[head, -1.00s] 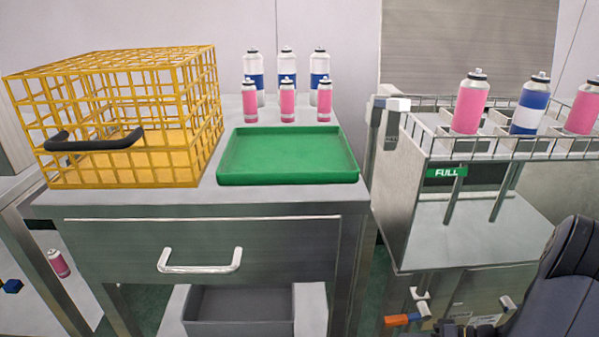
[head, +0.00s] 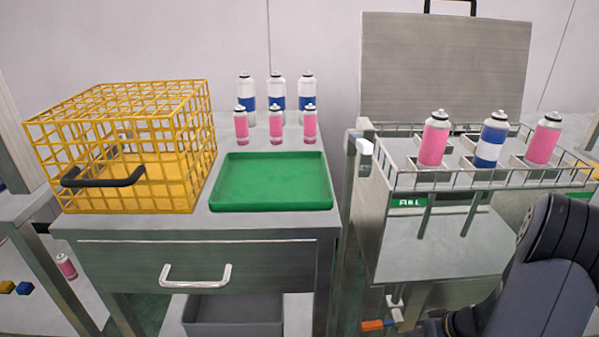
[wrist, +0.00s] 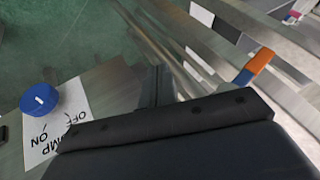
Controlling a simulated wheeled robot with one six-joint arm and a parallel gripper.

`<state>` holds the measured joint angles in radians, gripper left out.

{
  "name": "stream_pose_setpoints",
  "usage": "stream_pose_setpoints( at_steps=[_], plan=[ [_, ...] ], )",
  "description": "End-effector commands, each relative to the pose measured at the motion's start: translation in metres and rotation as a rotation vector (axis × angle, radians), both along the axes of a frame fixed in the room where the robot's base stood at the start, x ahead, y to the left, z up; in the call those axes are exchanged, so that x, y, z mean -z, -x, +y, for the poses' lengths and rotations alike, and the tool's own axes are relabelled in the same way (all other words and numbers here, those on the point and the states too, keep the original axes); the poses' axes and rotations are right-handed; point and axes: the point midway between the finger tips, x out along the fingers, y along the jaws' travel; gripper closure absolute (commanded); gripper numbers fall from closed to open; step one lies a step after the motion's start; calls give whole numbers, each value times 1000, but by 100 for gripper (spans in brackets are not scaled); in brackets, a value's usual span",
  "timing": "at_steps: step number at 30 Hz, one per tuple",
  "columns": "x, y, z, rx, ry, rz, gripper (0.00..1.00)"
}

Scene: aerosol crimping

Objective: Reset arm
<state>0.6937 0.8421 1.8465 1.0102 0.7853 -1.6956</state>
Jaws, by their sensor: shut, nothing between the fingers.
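My gripper (wrist: 158,84) shows in the wrist view as dark fingers close together, shut with nothing held. It hangs over the floor beside a metal surface with a blue knob (wrist: 40,98) and a white label (wrist: 60,125) reading ON and OFF. An orange and blue handle (wrist: 252,68) is to its right, apart from the fingers. In the head view my dark arm stands at the lower right, in front of the right-hand cart; the gripper is out of that view.
A yellow wire cage (head: 125,150), a green tray (head: 270,182) and several cans (head: 276,120) stand on the left bench. A wire-edged rack (head: 400,185) at right holds two pink cans and a blue-white can (head: 490,140). Bare floor (wrist: 60,45) shows in the wrist view.

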Motion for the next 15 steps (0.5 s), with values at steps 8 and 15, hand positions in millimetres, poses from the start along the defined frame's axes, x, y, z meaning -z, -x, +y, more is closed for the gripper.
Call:
stream_pose_setpoints(
  at_steps=[8, 15],
  plan=[
    [1, 0, -11, -1, -3, 0, 100],
    [1, 0, -11, -2, -4, 0, 100]
  ],
)
